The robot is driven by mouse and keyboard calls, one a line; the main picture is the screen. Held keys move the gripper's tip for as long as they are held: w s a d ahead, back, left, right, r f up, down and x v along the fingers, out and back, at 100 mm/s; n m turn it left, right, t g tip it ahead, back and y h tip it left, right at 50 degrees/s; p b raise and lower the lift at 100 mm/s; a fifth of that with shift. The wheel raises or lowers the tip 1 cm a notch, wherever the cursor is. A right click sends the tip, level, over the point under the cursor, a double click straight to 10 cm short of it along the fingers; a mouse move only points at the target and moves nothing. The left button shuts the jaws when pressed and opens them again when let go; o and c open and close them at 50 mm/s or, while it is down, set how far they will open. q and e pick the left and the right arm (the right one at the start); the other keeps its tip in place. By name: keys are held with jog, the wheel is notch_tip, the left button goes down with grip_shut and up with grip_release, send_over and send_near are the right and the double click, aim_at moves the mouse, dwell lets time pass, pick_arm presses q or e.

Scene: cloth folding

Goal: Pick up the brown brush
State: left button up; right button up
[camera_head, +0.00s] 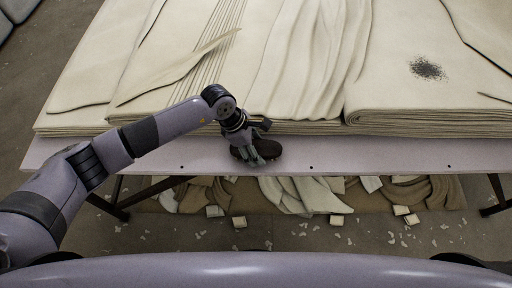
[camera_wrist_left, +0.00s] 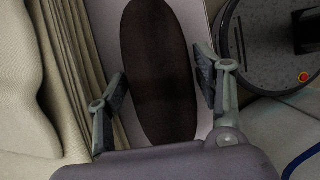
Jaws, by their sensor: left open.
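The brown brush (camera_head: 268,148) is a dark oval on the front strip of the table. In the left wrist view the brush (camera_wrist_left: 160,70) lies lengthwise between my left gripper's two fingers. My left gripper (camera_head: 256,155) is over the brush in the head view, covering part of it. In the left wrist view my left gripper (camera_wrist_left: 160,88) is open, with a finger on each side of the brush and a visible gap at each side. My right gripper is not in view.
Stacked cream cloth (camera_head: 290,60) covers most of the table, its folded edge just behind the brush. A dark speckled patch (camera_head: 427,69) lies on the cloth at right. The table's front strip (camera_head: 400,155) is clear to the right. Cloth scraps (camera_head: 310,195) lie below.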

aim_at(256, 147)
pick_arm(q)
jog(key=shift+f, duration=0.15)
jog(key=c, duration=1)
jog(key=shift+c, duration=0.2)
notch_tip(256, 147, up, 20)
jog(key=b, duration=0.2)
jog(key=shift+b, duration=0.3)
jog(key=o, duration=0.8)
jog(key=shift+c, duration=0.2)
jog(key=c, duration=0.5)
